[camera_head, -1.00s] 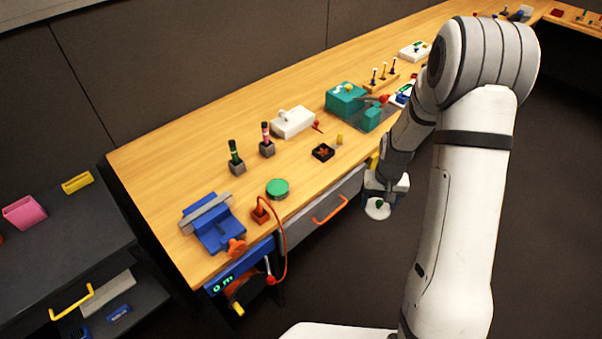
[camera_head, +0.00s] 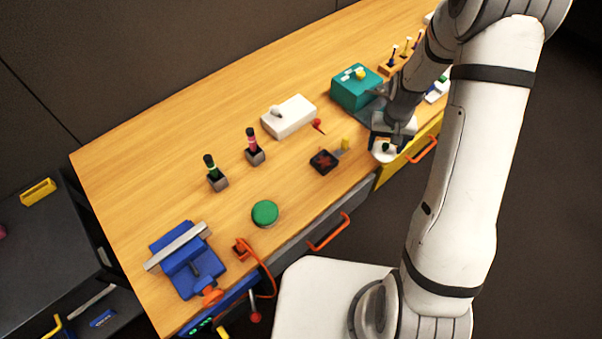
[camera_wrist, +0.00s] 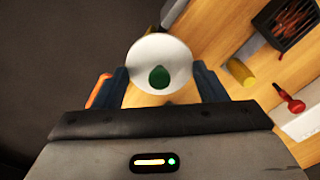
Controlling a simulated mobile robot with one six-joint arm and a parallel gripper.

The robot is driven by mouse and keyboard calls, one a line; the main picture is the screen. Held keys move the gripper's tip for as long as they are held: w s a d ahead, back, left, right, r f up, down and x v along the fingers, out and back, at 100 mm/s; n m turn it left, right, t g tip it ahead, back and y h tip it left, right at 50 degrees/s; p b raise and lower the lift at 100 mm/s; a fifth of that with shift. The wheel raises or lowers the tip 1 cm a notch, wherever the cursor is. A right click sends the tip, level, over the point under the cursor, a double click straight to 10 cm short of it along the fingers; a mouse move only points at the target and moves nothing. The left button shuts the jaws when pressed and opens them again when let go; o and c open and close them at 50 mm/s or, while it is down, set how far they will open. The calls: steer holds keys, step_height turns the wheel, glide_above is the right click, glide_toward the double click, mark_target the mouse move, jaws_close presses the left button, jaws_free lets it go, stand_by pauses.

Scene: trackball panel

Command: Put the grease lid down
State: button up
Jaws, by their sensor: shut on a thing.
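The grease lid is a white round disc with a green knob. In the head view the lid (camera_head: 379,154) shows beneath my gripper (camera_head: 386,147), near the front edge of the bench (camera_head: 150,185) above the yellow drawer. Part of it is hidden by my gripper. I cannot tell how high it is above the wood.
A black tray with red contents (camera_head: 323,161) and a small yellow piece (camera_head: 345,143) lie left of my gripper. A teal box (camera_head: 350,92) stands behind it. A green round thing (camera_head: 265,213) and a blue vise (camera_head: 188,265) are farther left. Clear wood lies between them.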

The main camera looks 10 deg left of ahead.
steer(key=shift+w, duration=0.15)
steer(key=shift+r, duration=0.1)
steer(key=shift+a, duration=0.15)
steer(key=s+a+b, duration=0.1)
steer(key=a, duration=0.2)
steer(key=s+a+r+n+b, duration=0.1)
steer(key=a+b, duration=0.1)
steer(key=a, duration=0.2)
steer(key=s+a+n+b, duration=0.1)
steer(key=a, duration=0.2)
steer(key=shift+a+r+b, duration=0.2)
steer(key=shift+r+b, duration=0.05)
steer(key=shift+b, duration=0.15)
steer(key=s+a+r+n+b, duration=0.2)
steer(key=s+a+b, duration=0.1)
steer(key=s+a, duration=0.3)
steer(key=n+b, duration=0.1)
steer(key=b, duration=0.2)
glide_above(296, 191)
step_height(296, 191, down, 4)
steer(key=shift+f, duration=2.2)
